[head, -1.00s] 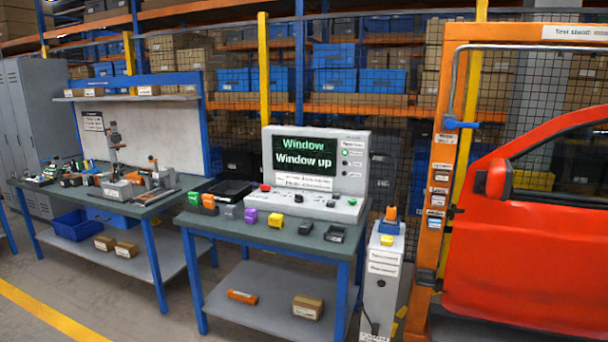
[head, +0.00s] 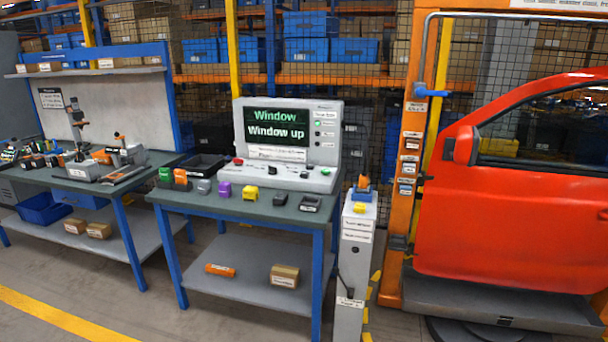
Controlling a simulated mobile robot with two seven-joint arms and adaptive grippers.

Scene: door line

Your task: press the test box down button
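Which control is the down button is too small to tell. Neither of my grippers is in the head view.
Several small coloured parts, such as a yellow one (head: 250,193), lie along the table's front edge (head: 225,206). A grey pedestal (head: 355,255) stands right of the table. The red car door (head: 530,220) hangs in an orange frame (head: 404,150). The floor in front is open.

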